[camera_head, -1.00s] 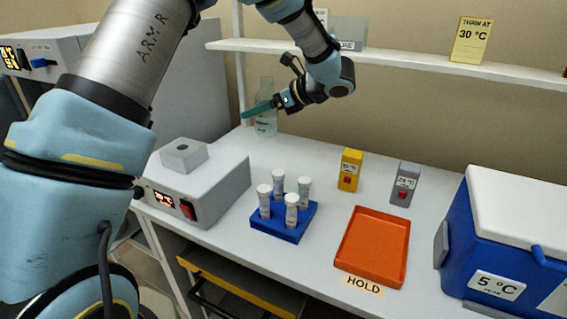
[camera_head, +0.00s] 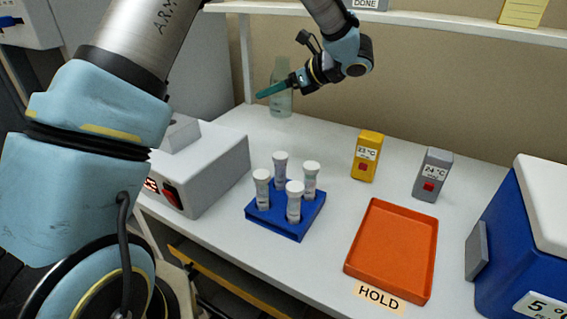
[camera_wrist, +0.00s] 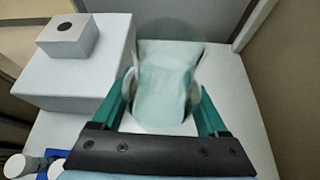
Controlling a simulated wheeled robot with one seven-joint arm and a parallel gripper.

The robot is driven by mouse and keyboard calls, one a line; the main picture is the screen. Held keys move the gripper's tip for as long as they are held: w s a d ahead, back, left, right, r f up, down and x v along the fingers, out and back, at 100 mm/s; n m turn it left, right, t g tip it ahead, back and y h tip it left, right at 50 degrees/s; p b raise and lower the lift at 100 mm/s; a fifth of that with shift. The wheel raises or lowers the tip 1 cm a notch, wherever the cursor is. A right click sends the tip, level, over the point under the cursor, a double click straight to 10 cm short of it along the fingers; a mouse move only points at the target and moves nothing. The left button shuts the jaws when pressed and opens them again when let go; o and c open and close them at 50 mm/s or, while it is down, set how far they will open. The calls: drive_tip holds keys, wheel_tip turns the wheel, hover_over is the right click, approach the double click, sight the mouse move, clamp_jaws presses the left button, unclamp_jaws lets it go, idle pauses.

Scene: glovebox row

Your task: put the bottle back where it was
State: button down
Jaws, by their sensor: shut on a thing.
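The bottle (camera_head: 281,92) is clear and pale green. It is upright at the back left of the white bench, near the corner post, in the head view. My gripper (camera_head: 272,90) has its green fingers around the bottle's upper body. In the wrist view the bottle (camera_wrist: 166,85) fills the space between the two fingers (camera_wrist: 160,105), which are shut on it. Its base appears at or just above the bench top; I cannot tell whether it touches.
A heater box (camera_head: 205,165) stands to the left. A blue rack (camera_head: 285,215) with several white-capped vials, a yellow timer (camera_head: 367,157), a grey timer (camera_head: 433,174), an orange tray (camera_head: 392,250) and a blue cooler (camera_head: 520,240) stand on the bench. A shelf (camera_head: 430,19) runs above.

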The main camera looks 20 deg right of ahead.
wheel_tip(320, 180, down, 4)
drive_tip(key=b, duration=0.2)
drive_tip(key=shift+r+b, duration=0.15)
drive_tip(key=shift+b, duration=0.2)
wheel_tip(320, 180, down, 10)
drive_tip(key=p, duration=0.3)
drive_tip(key=shift+p, duration=0.35)
unclamp_jaws()
drive_tip(key=b+v, duration=0.4)
drive_tip(key=v, duration=0.8)
drive_tip(key=shift+d, duration=0.1)
